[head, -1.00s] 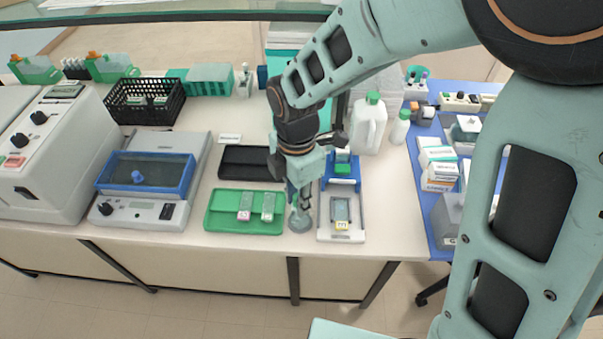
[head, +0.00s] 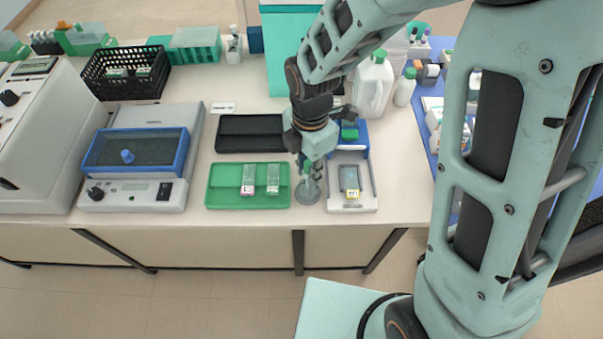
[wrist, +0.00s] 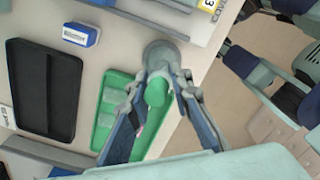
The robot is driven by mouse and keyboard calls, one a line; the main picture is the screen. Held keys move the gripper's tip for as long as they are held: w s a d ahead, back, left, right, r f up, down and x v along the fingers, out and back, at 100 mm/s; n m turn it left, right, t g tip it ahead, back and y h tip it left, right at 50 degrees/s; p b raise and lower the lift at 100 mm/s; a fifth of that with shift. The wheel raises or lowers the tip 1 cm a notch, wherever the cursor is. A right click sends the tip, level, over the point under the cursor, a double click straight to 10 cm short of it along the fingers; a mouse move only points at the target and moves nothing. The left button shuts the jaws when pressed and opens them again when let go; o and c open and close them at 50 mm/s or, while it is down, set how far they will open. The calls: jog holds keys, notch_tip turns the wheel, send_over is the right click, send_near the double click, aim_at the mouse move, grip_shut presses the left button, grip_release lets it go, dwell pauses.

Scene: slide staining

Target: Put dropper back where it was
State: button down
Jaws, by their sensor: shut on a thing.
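My gripper (wrist: 162,82) is shut on the dropper, whose green bulb (wrist: 157,92) shows between the fingers in the wrist view. In the head view my gripper (head: 309,170) is over a round grey holder (head: 309,192), between the green tray and the white slide stand. The holder also shows in the wrist view (wrist: 160,50), just beyond the fingertips. The dropper's lower part is hidden, so I cannot tell how far it sits in the holder.
The green tray (head: 220,199) with two slides lies close left of the holder. A white stand (head: 368,203) with a slide is close right. A black tray (head: 250,134) lies behind. The table's front edge is near.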

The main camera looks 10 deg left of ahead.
jog(key=shift+s+f, duration=0.2)
jog(key=shift+f, duration=0.3)
jog(key=shift+d, duration=0.1)
jog(key=c, duration=1.7)
grip_release()
jog(key=shift+r, duration=0.1)
jog(key=shift+r, duration=0.1)
jog(key=shift+w+r, duration=0.1)
jog(key=shift+r, duration=0.3)
notch_tip(320, 180, up, 11)
jog(key=shift+b, duration=0.35)
